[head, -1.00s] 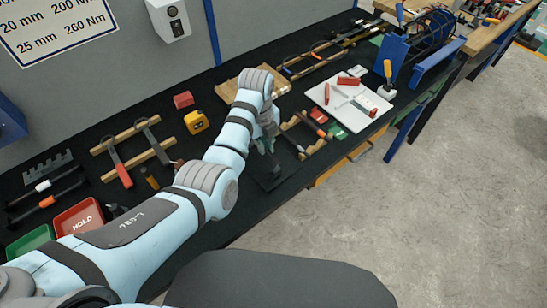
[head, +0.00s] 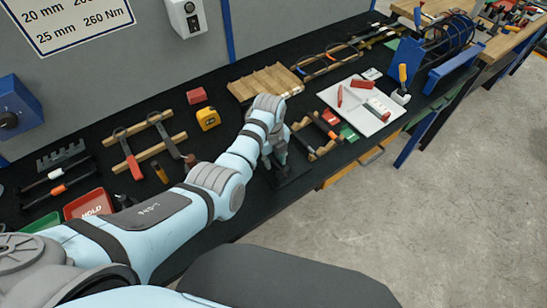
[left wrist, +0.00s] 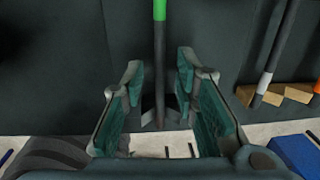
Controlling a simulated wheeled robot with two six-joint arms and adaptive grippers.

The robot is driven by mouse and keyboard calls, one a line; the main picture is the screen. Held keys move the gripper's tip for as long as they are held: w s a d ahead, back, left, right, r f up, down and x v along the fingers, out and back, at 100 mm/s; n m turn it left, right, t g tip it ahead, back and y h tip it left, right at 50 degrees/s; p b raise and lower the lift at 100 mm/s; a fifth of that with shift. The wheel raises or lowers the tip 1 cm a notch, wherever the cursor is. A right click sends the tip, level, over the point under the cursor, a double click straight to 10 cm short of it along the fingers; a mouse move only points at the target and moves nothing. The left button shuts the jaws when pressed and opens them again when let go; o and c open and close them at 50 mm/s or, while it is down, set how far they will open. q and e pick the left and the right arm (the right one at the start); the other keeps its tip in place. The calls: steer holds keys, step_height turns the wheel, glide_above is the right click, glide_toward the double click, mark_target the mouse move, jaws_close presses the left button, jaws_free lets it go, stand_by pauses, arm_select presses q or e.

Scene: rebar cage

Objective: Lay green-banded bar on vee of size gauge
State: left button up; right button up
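My left gripper (head: 277,165) is over the front part of the black bench in the head view. In the left wrist view my left gripper (left wrist: 158,75) is open, a finger on each side of the green-banded bar (left wrist: 159,45), with gaps on both sides. The bar is grey and runs upward in the picture to its green band. Its lower end lies between dark slanted plates, which look like the vee of the size gauge (left wrist: 148,108). I cannot tell whether it touches them. The dark gauge (head: 293,177) shows partly in the head view beside the gripper. My right gripper is not in view.
A notched wooden rack (head: 300,128) with bars lies right of the gripper. A white tray (head: 345,112) with red items is beyond it. A wooden ribbed block (head: 255,84), yellow tape measure (head: 208,118) and red HOLD tray (head: 75,203) are also on the bench.

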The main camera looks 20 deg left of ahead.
arm_select(q)
steer(key=shift+r, duration=0.2)
step_height(320, 180, up, 12)
steer(key=shift+s+a, duration=0.2)
steer(key=shift+s, duration=0.2)
